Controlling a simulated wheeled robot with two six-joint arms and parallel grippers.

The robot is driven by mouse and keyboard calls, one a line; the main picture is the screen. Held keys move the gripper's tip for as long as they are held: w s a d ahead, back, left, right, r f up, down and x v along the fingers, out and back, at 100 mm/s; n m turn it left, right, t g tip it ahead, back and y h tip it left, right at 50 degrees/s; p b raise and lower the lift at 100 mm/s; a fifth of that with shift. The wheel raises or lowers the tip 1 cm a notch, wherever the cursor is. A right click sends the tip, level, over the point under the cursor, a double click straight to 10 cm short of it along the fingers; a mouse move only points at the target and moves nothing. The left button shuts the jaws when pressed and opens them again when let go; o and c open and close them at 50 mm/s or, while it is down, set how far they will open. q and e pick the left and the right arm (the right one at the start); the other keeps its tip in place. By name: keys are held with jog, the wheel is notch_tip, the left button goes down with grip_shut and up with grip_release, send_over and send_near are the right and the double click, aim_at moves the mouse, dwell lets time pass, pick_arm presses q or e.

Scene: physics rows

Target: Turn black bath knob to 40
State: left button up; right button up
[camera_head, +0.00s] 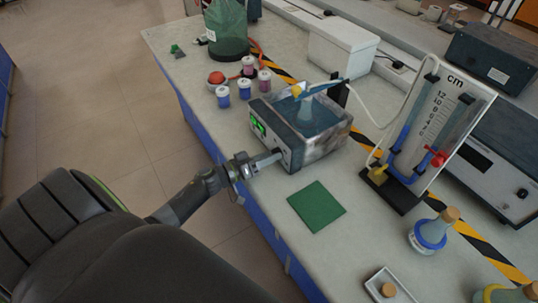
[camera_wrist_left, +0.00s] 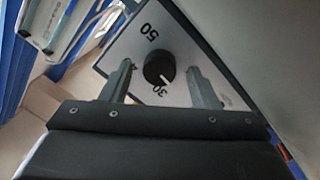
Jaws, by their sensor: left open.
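The water bath (camera_head: 305,130) is a dark box with a green display on its front and a flask standing in it. In the left wrist view its black knob (camera_wrist_left: 159,68) sits on a pale panel marked 50 and 30. The knob's white line points toward the 30. My left gripper (camera_head: 268,158) is at the front panel, and in the left wrist view its two open fingers (camera_wrist_left: 160,85) stand on either side of the knob, apart from it. In the head view the knob is hidden. My right gripper is not in view.
A green mat (camera_head: 316,206) lies in front of the bath. Several small jars (camera_head: 244,88) stand to its left. A manometer board (camera_head: 438,120) stands to its right, with a stoppered flask (camera_head: 432,232) nearer. The bench front edge runs under my left arm.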

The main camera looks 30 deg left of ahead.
pick_arm(q)
jog(key=shift+w+d, duration=0.1)
jog(key=shift+w, duration=0.1)
jog(key=c, duration=1)
jog(key=shift+o, duration=0.2)
